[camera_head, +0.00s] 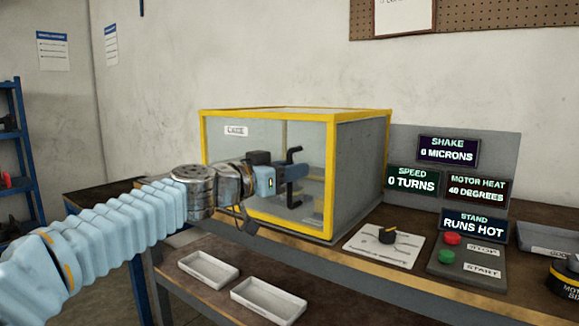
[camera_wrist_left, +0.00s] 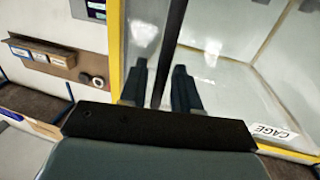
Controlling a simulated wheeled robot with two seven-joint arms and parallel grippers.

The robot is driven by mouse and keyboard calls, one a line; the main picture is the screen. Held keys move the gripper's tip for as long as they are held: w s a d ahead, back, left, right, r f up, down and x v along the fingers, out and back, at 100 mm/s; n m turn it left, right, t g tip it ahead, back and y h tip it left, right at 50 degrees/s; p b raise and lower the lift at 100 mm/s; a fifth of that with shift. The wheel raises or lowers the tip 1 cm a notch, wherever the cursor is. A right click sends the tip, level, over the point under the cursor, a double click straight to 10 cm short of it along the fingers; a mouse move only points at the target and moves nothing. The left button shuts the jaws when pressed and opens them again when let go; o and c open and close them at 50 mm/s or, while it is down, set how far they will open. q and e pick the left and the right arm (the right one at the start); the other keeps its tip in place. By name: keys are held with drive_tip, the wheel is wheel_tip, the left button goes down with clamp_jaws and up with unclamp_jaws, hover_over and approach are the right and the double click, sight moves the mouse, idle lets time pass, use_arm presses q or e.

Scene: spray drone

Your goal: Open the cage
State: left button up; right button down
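The cage (camera_head: 265,222) is a box with a yellow frame, clear front and grey side, standing on the workbench. Its front looks closed in the head view. A dark upright bar handle (camera_head: 293,154) is on the front, near the right side. My left gripper (camera_head: 293,174) is in front of the cage at the handle. In the left wrist view the handle (camera_wrist_left: 170,42) runs between the two fingers of the left gripper (camera_wrist_left: 159,88), which stand apart with gaps beside the bar. The inside of the cage is partly hidden by my gripper. My right gripper is not in view.
Right of the cage are a dial plate (camera_head: 384,246), a start and stop box (camera_head: 468,262) and display screens (camera_head: 448,150). Two white trays (camera_head: 208,269) lie on the lower shelf. A blue rack (camera_head: 14,160) stands far left. Open floor lies left of the bench.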

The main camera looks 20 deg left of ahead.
use_arm(q)
clamp_jaws()
drive_tip(key=shift+a, duration=0.1)
